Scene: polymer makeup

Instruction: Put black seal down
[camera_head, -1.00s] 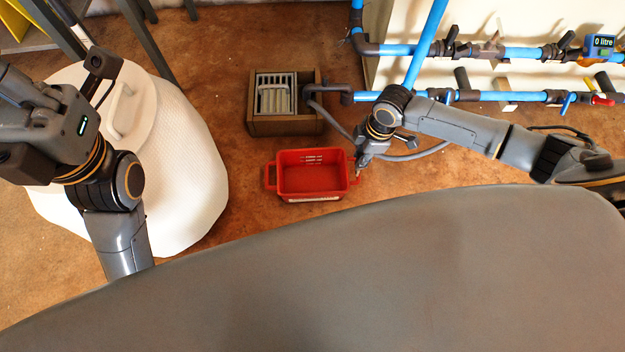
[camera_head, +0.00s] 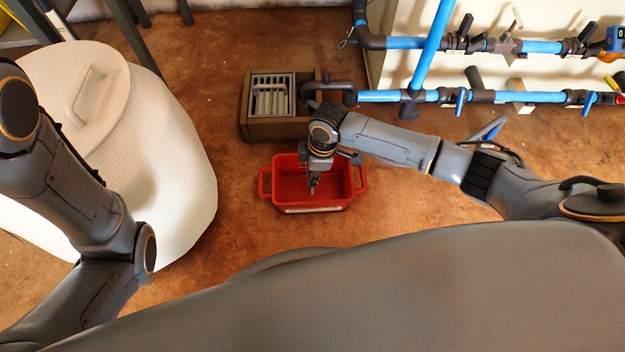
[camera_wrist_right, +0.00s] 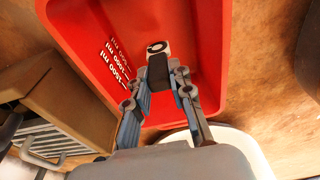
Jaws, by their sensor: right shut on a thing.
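My right gripper (camera_head: 312,184) points down over the red crate (camera_head: 357,180), inside its outline in the head view. In the right wrist view the right gripper (camera_wrist_right: 160,82) is shut on a small black piece (camera_wrist_right: 158,68), which I take to be the black seal. A pale end with a dark ring shows at the piece's far side. The red crate (camera_wrist_right: 205,40) lies behind it, with volume marks on its inner wall. I cannot tell whether the piece touches the crate. My left gripper is out of view; only left arm links show.
A wooden box with a grey grate (camera_head: 272,128) stands just behind the crate. Blue pipes with valves (camera_head: 400,96) run along the wall at right. A large white lidded container (camera_head: 175,150) stands at left. Bare floor (camera_head: 420,185) lies right of the crate.

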